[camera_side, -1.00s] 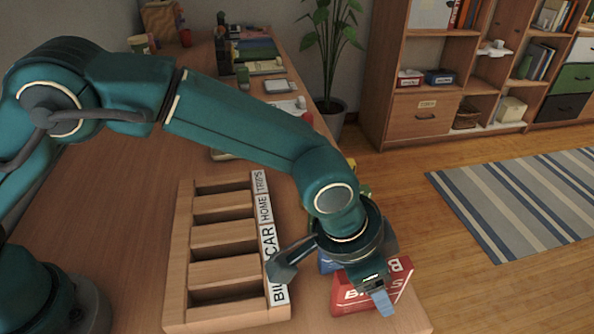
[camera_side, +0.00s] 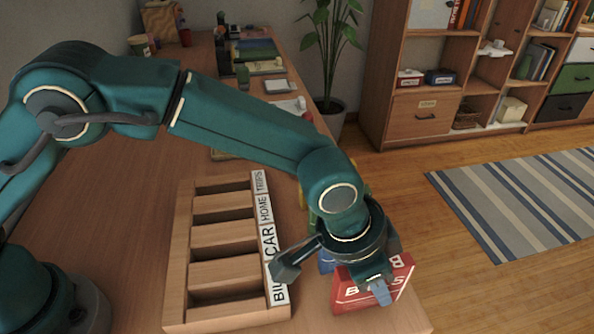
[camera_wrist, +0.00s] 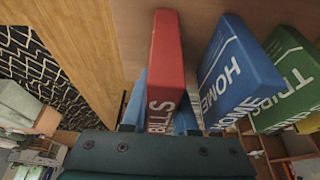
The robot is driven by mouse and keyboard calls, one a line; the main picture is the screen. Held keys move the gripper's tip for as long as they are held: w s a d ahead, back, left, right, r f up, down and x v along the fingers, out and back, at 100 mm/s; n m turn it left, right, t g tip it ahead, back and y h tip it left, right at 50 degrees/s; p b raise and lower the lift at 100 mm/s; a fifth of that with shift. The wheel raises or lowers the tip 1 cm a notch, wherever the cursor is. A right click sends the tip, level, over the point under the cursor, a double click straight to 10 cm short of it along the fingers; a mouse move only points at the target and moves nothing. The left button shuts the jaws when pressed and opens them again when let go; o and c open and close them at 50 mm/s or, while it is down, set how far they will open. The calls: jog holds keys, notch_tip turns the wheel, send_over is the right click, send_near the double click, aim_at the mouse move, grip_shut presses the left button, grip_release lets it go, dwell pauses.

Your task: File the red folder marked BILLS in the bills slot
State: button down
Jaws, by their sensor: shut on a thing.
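The red folder marked BILLS (camera_side: 352,296) is at the right front edge of the desk in the side view. In the wrist view the red folder (camera_wrist: 167,65) stands between my two blue fingers. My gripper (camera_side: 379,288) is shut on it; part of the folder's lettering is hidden. The wooden sorter (camera_side: 180,270) lies left of my gripper, with a row of slots. Its labels read TRIPS, HOME, CAR and one starting BI (camera_side: 279,290), partly hidden by my gripper. The slot at that front end (camera_side: 225,294) looks empty. The folder is apart from the sorter.
A blue HOME folder (camera_wrist: 238,70) and a green TRIPS folder (camera_wrist: 292,85) stand right beside the red one in the wrist view. A potted plant (camera_side: 330,50) and desk items stand farther back. The desk left of the sorter is clear.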

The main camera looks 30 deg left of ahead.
notch_tip(320, 180, up, 14)
jog(key=shift+f, duration=0.2)
jog(key=shift+r, duration=0.25)
jog(key=n, duration=0.1)
jog(key=s+a+n+y, duration=0.1)
jog(key=n, duration=0.1)
jog(key=a+n, duration=0.1)
jog(key=shift+s+a+f+n+t+y, duration=0.2)
jog(key=shift+f+n+t+y, duration=0.1)
jog(key=shift+t, duration=0.1)
jog(key=s+a+n+g+y, duration=0.1)
jog(key=s+a+n+y, duration=0.5)
jog(key=n, duration=0.9)
jog(key=n+g+h, duration=0.1)
jog(key=n+g, duration=0.5)
jog(key=n, duration=1)
send_over(214, 281)
jog(key=s+d, duration=0.1)
jog(key=d, duration=0.1)
notch_tip(214, 281, down, 7)
jog(key=shift+a+f, duration=0.15)
jog(key=shift+f, duration=2.2)
